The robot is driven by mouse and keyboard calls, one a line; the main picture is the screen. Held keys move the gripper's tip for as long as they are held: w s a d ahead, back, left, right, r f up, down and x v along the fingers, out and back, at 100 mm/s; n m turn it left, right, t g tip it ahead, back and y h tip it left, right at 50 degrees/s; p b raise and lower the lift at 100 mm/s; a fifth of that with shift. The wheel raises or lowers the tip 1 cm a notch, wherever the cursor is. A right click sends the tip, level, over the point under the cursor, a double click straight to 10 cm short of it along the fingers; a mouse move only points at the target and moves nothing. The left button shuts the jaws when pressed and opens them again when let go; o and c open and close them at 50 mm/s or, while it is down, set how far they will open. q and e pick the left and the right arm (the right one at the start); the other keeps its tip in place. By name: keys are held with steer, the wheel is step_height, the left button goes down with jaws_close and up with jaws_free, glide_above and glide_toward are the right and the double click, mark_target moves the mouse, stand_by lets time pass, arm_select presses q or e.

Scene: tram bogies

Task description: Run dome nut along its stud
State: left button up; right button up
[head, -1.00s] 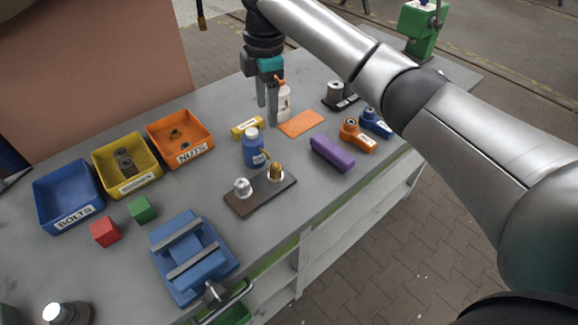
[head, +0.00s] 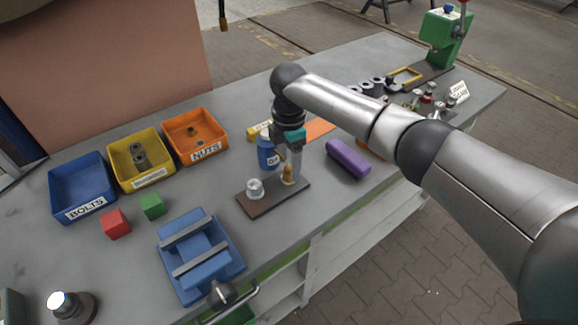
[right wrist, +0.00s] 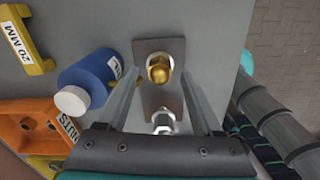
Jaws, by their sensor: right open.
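A brass dome nut (head: 287,176) stands upright at the right end of a dark plate (head: 266,203) on the bench; its stud is hidden under it. A silver dome nut (head: 255,188) stands at the plate's left end. My right gripper (head: 291,170) points down at the brass nut, open. In the right wrist view the brass nut (right wrist: 159,68) shows between the tips of the open fingers (right wrist: 160,76), with a gap on both sides. The silver nut (right wrist: 162,121) shows nearer the palm. I cannot tell how far down the fingers reach. My left gripper is out of view.
A blue bottle (head: 267,153) stands close behind the plate, near my gripper. A purple block (head: 348,159) lies to the right. A blue vise (head: 199,257) sits front left. An orange nuts bin (head: 195,137) stands at back left.

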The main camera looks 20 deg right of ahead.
steer(key=shift+f, duration=0.75)
jaws_close()
